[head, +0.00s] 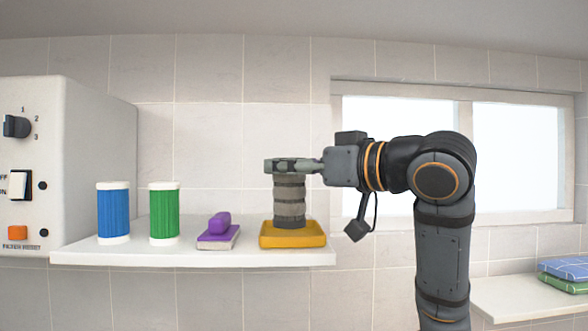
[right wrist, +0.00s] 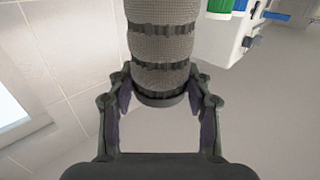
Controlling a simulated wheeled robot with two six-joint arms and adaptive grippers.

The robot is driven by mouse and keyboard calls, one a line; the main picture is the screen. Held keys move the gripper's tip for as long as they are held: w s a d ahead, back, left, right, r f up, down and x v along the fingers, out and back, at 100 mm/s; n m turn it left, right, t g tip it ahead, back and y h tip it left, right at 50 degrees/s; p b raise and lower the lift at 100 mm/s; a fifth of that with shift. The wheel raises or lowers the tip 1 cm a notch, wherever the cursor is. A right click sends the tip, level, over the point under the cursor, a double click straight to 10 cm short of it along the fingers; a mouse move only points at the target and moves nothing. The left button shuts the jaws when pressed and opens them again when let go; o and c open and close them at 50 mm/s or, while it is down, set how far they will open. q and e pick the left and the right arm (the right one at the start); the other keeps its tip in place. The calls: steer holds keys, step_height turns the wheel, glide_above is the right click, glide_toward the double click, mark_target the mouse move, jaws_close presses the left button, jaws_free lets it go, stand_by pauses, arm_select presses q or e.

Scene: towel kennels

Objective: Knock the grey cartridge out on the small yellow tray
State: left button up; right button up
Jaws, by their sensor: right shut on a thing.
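The grey cartridge (head: 289,198) is a ribbed cylinder with darker bands. It stands upright over the small yellow tray (head: 292,236), its lower end at the tray's top; I cannot tell whether it touches or hovers just above. My right gripper (head: 287,166) comes in from the right and is shut on the cartridge's upper end. In the right wrist view the cartridge (right wrist: 162,45) lies between the two fingers of this gripper (right wrist: 160,97), its dark end rim toward the palm. My left gripper is not in view.
On the white shelf (head: 190,254) stand a blue cylinder (head: 113,212), a green cylinder (head: 164,213) and a purple-handled brush (head: 219,231), left of the tray. A control box (head: 70,160) stands at the left. Folded towels (head: 565,272) lie on a lower right shelf.

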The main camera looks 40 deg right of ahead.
steer(key=shift+w+d, duration=0.15)
steer(key=shift+d, duration=0.2)
steer(key=shift+w+d+r, duration=0.1)
steer(key=shift+w+d, duration=0.05)
steer(key=shift+d, duration=0.1)
steer(key=shift+w+d, duration=0.45)
steer(key=shift+w, duration=0.3)
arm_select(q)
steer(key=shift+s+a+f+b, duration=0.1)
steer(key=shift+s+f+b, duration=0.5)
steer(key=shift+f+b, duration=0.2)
arm_select(e)
steer(key=shift+w+d+f, duration=0.4)
steer(key=shift+w+f, duration=0.05)
steer(key=shift+w, duration=0.3)
steer(key=shift+w+d+f, duration=0.4)
steer(key=shift+w+f, duration=0.05)
steer(key=shift+w, duration=0.3)
